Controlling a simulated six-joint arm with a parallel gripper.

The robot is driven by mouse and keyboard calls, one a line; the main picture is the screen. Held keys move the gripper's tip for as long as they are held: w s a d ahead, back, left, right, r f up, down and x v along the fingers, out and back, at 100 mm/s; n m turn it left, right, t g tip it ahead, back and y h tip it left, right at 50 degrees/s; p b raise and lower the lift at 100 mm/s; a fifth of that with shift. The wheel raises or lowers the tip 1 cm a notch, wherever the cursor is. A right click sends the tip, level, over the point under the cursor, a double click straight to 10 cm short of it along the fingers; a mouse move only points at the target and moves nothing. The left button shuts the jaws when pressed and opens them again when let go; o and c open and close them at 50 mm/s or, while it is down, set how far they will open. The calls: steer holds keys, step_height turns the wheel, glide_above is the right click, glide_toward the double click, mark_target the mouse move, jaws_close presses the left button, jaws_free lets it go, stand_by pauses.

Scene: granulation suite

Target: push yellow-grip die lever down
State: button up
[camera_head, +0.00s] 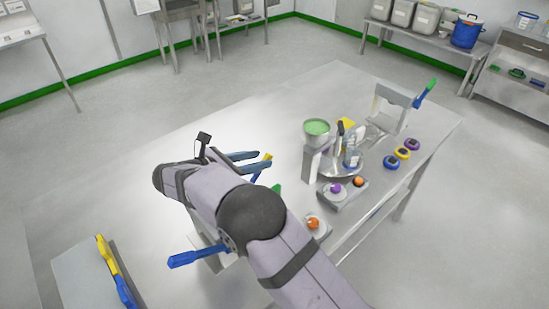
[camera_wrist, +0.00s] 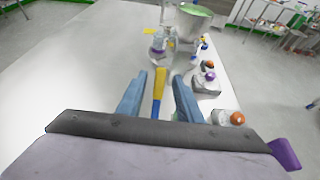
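In the wrist view the yellow-grip lever (camera_wrist: 160,84) stands between my two blue fingers, with a visible gap on each side. My gripper (camera_head: 258,161) is open; in the wrist view my gripper (camera_wrist: 160,75) has its fingers spread either side of the lever. I cannot tell how far the lever lies above or below the fingers. The lever's base is hidden by my arm and gripper.
An orange knob (camera_head: 313,223) and a purple knob (camera_head: 335,188) are right of my arm. A blue handle (camera_head: 198,257) sticks out left of my arm.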

steer(key=p+x, duration=0.1)
steer(key=x, duration=0.6)
steer(key=shift+p, duration=0.35)
steer(key=shift+w+d+f, duration=0.1)
jaws_close()
